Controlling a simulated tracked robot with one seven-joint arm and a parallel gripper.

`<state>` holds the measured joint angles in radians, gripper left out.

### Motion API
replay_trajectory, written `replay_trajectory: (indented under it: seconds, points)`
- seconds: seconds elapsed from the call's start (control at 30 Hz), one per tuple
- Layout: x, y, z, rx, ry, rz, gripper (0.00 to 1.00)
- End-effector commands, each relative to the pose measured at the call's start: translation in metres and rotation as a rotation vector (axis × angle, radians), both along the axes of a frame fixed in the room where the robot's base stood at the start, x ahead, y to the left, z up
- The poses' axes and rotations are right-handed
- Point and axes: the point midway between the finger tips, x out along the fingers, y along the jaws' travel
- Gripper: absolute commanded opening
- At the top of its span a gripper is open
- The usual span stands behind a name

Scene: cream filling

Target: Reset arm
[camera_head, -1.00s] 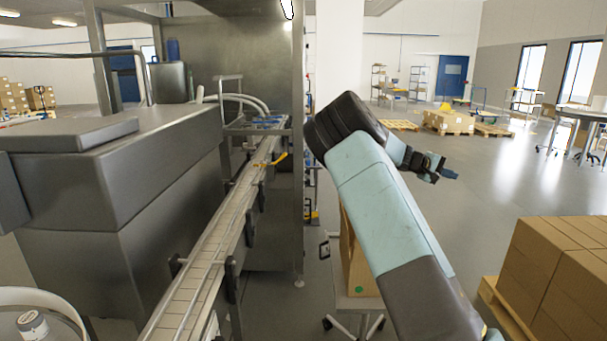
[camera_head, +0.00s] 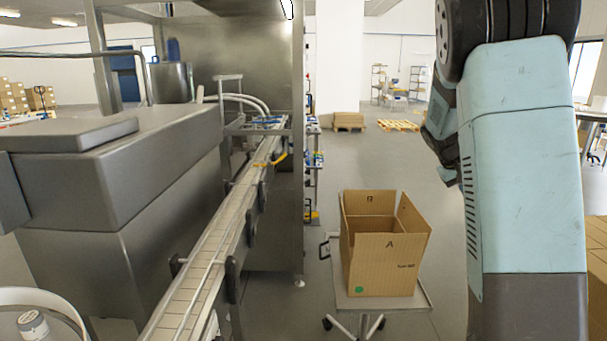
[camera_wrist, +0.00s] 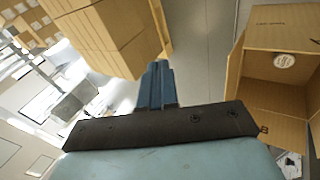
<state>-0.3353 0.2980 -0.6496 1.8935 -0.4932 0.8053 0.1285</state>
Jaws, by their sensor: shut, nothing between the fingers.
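My gripper (camera_wrist: 157,85) shows in the wrist view, its dark blue fingers shut together with nothing between them. In the head view my raised arm fills the right side, and the fingers are hidden behind it. An open cardboard box (camera_head: 385,262) marked "A" stands to the left of the arm. The box also shows at the right of the wrist view (camera_wrist: 270,92), apart from the fingers, with a round white item (camera_wrist: 284,61) inside it.
The box stands on a wheeled cart (camera_head: 415,300). A conveyor (camera_head: 205,265) runs along the left beside a steel machine (camera_head: 115,165). Stacked cartons (camera_wrist: 105,35) appear in the wrist view, and some show at the right edge behind my arm. Open floor lies beyond the cart.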

Motion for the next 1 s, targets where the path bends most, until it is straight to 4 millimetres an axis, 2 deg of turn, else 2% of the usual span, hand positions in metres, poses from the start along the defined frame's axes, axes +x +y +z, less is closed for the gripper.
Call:
replay_trajectory:
  seconds: [0.5, 1.0]
  points:
    - [-0.085, 0.061, 0.037, 0.264, -0.109, 0.022, 0.00]
    - [-0.175, 0.126, 0.072, 0.436, -0.209, 0.087, 0.00]
